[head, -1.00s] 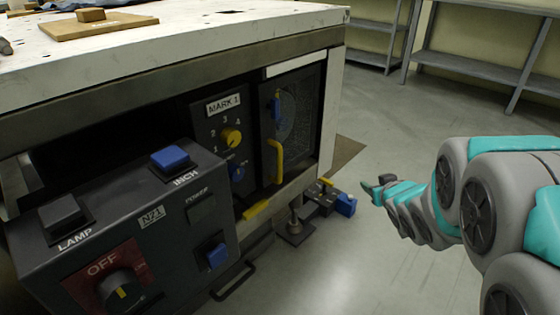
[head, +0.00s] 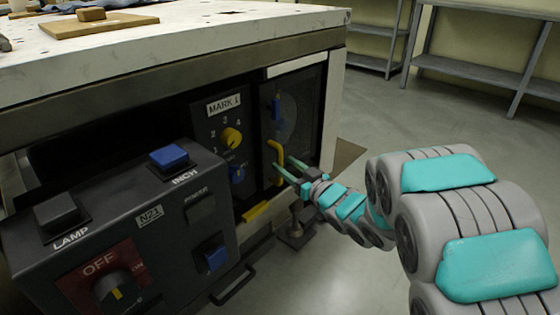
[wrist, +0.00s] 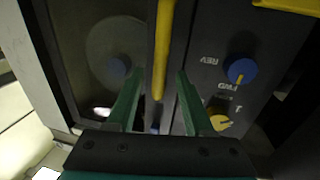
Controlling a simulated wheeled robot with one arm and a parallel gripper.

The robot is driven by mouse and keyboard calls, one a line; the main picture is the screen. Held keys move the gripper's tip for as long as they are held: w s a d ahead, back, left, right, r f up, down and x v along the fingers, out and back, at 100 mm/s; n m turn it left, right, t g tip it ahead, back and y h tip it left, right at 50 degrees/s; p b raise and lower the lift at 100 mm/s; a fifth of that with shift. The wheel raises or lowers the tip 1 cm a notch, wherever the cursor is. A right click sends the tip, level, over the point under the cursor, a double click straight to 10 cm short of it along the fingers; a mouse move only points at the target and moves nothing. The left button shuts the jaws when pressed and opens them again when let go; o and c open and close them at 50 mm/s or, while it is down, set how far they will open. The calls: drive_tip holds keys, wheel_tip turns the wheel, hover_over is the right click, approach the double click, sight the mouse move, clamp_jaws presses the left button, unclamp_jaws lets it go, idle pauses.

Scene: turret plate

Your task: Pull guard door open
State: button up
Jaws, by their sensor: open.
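The guard door (head: 304,115) is a dark framed panel with a see-through window, at the right end of the machine front. It looks closed. Its yellow bar handle (head: 280,152) stands upright on the door's left side. My gripper (head: 280,170) is at the lower part of the handle, with its green fingers open. In the wrist view, the yellow handle (wrist: 162,50) runs between the two open fingers of my gripper (wrist: 155,85), with a gap on each side. A round disc (wrist: 115,55) shows behind the window.
Left of the door is a MARK 1 panel with a yellow knob (head: 232,137) and a blue knob (head: 237,174). A control box (head: 120,230) with buttons and an OFF switch stands at the front left. Open floor (head: 400,120) lies to the right.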

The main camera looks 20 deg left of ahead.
sight(282, 162)
drive_tip(key=shift+x, duration=1.75)
clamp_jaws()
